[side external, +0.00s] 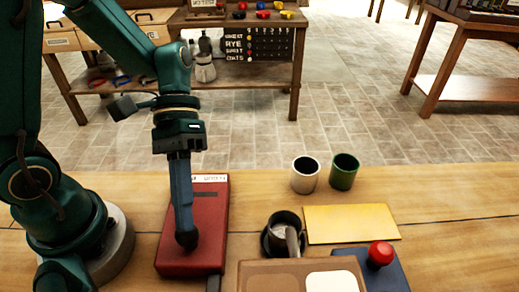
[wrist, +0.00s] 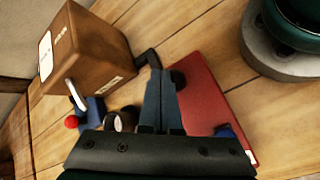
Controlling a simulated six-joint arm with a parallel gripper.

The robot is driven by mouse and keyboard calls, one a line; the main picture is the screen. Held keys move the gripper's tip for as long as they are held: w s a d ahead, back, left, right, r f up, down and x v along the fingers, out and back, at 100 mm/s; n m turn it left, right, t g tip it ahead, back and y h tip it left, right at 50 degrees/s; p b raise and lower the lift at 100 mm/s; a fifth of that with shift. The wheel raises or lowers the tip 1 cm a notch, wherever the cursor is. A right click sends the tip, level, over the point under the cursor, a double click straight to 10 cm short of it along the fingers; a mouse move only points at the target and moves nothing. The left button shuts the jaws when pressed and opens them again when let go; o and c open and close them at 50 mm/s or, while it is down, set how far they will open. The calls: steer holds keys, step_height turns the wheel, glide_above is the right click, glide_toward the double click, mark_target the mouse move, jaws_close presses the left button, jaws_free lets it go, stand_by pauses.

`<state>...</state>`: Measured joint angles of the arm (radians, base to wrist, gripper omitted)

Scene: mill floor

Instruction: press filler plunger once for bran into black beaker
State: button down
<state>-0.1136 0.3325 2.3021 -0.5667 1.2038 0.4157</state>
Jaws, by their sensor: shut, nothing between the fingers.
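My gripper (side external: 187,238) is shut and empty, pointing down over the red box (side external: 208,215) with its tip at the box's near part. In the wrist view the shut fingers (wrist: 157,85) reach over the red box (wrist: 205,95), close beside a dark round knob (wrist: 179,78). Whether they touch the knob I cannot tell. The black beaker (side external: 278,220) stands right of the red box with pale grey showing inside. A grey piece crosses its front. A red knob (side external: 380,253) tops a blue block (side external: 394,277) at the right.
A brown box (side external: 275,272) with a white panel (side external: 331,281) stands at the front edge. Behind are a yellow mat (side external: 350,223), a white cup (side external: 305,175) and a green cup (side external: 343,172). Bare wood lies right of the mat.

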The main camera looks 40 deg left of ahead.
steer(key=shift+f, duration=0.5)
steer(key=shift+r, duration=0.1)
stand_by(0.5)
steer(key=shift+r, duration=1.3)
step_height(320, 180, up, 5)
stand_by(0.6)
